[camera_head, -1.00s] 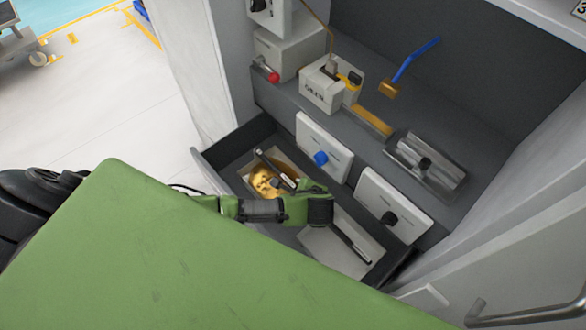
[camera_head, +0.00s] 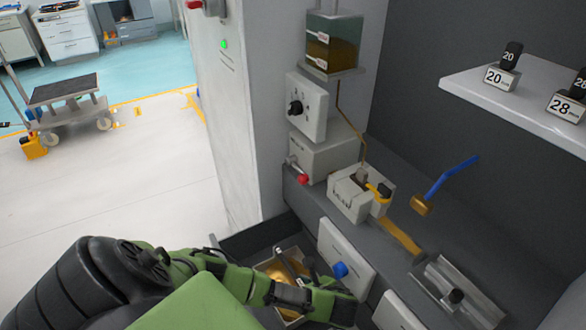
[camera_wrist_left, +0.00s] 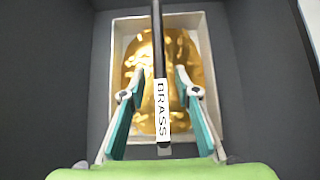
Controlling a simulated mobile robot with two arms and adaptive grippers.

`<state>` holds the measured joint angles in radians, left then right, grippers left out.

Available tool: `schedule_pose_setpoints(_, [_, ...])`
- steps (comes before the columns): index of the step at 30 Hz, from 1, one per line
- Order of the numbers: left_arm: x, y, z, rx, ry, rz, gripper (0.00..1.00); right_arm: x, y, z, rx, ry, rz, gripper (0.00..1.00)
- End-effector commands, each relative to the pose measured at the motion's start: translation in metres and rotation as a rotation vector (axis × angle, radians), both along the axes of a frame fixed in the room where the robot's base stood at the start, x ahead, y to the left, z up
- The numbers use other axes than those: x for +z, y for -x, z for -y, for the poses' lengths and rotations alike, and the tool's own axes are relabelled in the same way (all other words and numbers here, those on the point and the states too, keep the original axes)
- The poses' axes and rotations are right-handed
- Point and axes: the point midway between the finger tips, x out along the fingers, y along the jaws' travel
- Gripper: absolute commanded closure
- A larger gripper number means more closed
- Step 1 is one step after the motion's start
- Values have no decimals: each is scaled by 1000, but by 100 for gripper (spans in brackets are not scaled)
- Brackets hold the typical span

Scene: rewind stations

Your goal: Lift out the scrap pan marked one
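A pale, shallow scrap pan (camera_wrist_left: 117,50) holding crumpled gold-coloured scrap (camera_wrist_left: 190,45) sits inside a dark drawer. A dark bar handle (camera_wrist_left: 157,45) crosses above it, with a white label reading BRASS (camera_wrist_left: 162,108). My left gripper (camera_wrist_left: 159,76) is open, with one teal-padded finger on each side of the handle and gaps between. In the head view my left arm reaches over the drawer and partly covers the pan's gold scrap (camera_head: 280,276). My right gripper is not in view.
Dark drawer walls (camera_wrist_left: 268,70) surround the pan. Above the drawer are a white front with a blue knob (camera_head: 340,269), a pale block fixture (camera_head: 357,194), a blue-handled tool (camera_head: 452,178) and a shelf (camera_head: 505,105) with labelled weights. Open floor lies left.

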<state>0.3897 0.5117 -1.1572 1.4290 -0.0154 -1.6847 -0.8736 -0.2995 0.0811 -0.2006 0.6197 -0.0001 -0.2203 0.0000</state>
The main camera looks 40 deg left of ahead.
Motion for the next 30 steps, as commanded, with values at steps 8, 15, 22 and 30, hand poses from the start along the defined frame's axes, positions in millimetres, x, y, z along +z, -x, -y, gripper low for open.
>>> schedule_pose_setpoints(8, [1, -7, -24, 1, -2, 1, 71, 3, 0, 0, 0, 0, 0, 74])
schedule_pose_setpoints(15, [1, -18, -60, 1, 0, 3, 71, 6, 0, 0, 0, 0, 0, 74])
schedule_pose_setpoints(22, [-9, -19, -64, 0, 3, 2, 71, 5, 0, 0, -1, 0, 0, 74])
schedule_pose_setpoints(30, [-9, -19, -64, -1, 3, 1, 100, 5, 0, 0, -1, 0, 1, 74])
